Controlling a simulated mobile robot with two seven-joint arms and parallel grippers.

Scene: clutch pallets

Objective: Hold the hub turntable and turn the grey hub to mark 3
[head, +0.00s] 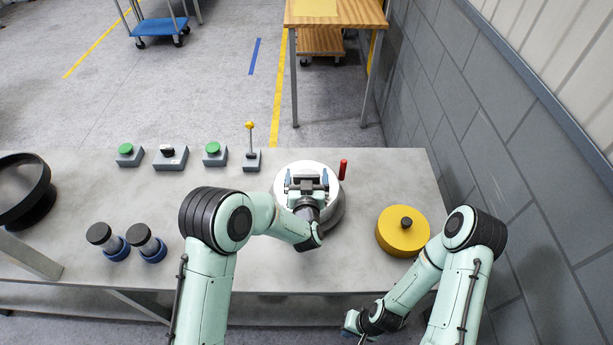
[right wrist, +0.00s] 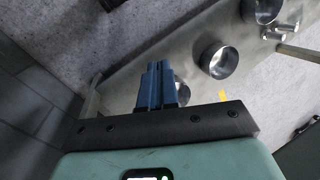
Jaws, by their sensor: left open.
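The hub turntable (head: 336,205) is a round, pale grey-white disc near the table's back edge, right of centre in the head view. My left gripper (head: 308,180) is over it with its fingers apart. The gripper and wrist hide the middle of the turntable, so I cannot make out the grey hub or any marks. I cannot tell whether the fingers touch anything. My right gripper (head: 350,324) is low, off the table's front edge. In the right wrist view its blue fingers (right wrist: 158,70) are together with nothing visible between them.
A red handle (head: 343,169) stands right beside the turntable. A yellow disc with a black knob (head: 392,236) lies to the right. Green-button boxes (head: 215,153) and a yellow-tipped lever (head: 250,140) line the back. Two black-capped cylinders (head: 147,244) and a black ring (head: 22,195) are left.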

